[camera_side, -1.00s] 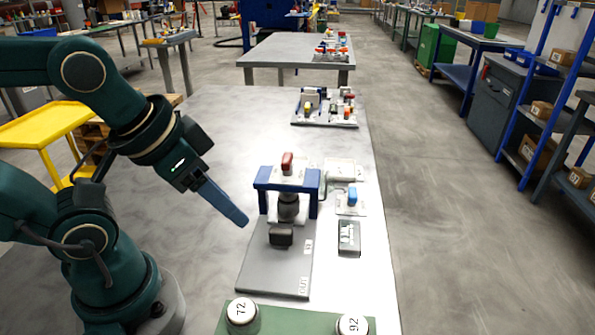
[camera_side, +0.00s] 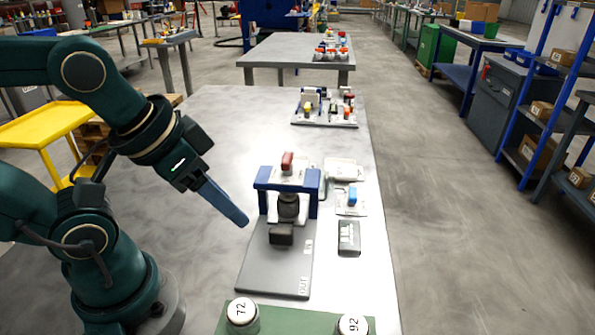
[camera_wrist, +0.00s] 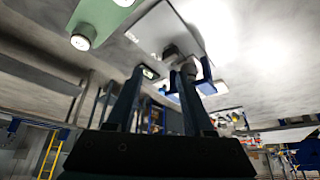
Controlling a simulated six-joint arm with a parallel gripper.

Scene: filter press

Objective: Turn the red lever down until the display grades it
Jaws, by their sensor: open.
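The red lever (camera_side: 287,161) stands up on top of the blue press frame (camera_side: 314,190), above a dark round press body (camera_side: 288,207). The press is on a grey base plate (camera_side: 270,274). A small dark panel with white marks (camera_side: 349,237), likely the display, lies to the right of the press; its marks are too small to read. My gripper (camera_side: 245,222) is in the air left of the press, apart from it and lower in the picture than the lever. In the wrist view, my gripper (camera_wrist: 161,72) shows two separated fingers with nothing held between them.
A dark block (camera_side: 281,235) sits on the plate before the press. A blue switch (camera_side: 352,195) is at the right. A green tray (camera_side: 285,322) with round pieces marked 72 and 92 is at the front. Other parts (camera_side: 325,107) stand farther back. The table left of the press is clear.

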